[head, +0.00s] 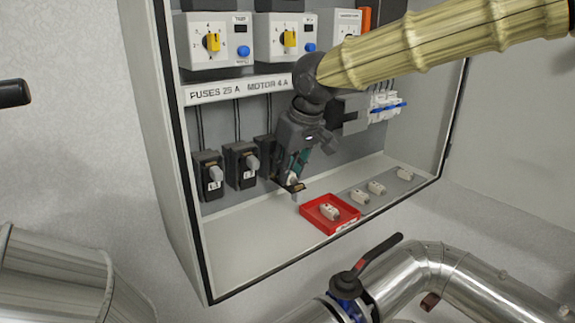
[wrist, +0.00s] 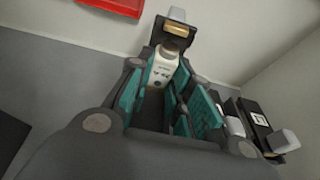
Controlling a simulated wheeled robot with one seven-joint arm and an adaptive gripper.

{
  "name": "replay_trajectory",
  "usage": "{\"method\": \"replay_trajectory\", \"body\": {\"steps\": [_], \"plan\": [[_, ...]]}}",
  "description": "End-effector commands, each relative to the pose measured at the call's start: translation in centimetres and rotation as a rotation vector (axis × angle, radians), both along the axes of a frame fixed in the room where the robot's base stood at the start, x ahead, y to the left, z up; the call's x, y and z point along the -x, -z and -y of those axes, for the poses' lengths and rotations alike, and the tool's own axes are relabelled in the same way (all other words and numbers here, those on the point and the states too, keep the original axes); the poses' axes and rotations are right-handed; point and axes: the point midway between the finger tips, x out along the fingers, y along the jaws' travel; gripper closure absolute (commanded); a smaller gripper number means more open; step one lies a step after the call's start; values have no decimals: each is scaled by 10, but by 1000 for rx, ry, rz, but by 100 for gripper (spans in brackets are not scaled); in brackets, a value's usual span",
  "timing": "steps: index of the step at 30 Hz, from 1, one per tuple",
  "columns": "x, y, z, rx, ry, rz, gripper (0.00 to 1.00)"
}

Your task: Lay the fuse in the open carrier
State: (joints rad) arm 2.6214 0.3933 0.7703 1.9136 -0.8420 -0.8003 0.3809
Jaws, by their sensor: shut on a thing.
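The open carrier (head: 291,188) is tipped down and outward from the third fuse holder, below my gripper. In the wrist view the carrier (wrist: 178,48) shows a dark body, a brass contact and a pale grip. My gripper (head: 296,165) points down in front of that holder. In the wrist view my gripper (wrist: 158,92) is shut on a white fuse (wrist: 161,68) with dark print. The fuse lies along the carrier, close to its brass contact. The fingers hide its sides and near end, so I cannot tell whether it touches the carrier.
Two closed fuse holders, one (head: 208,175) and another (head: 241,164), stand to the left. A red tray (head: 313,221) on the cabinet floor holds a white fuse (head: 329,211). Several more fuses lie right of it. The cabinet floor at left is clear.

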Motion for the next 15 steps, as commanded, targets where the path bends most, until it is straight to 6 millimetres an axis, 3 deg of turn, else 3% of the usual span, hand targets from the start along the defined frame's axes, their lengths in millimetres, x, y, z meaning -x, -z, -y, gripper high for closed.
{"method": "replay_trajectory", "body": {"steps": [5,6,9,15], "plan": [[0,3,0,1,0,-1,100],[0,2,0,1,0,-1,72],[0,2,0,1,0,-1,58],[0,2,0,0,0,0,58]]}}
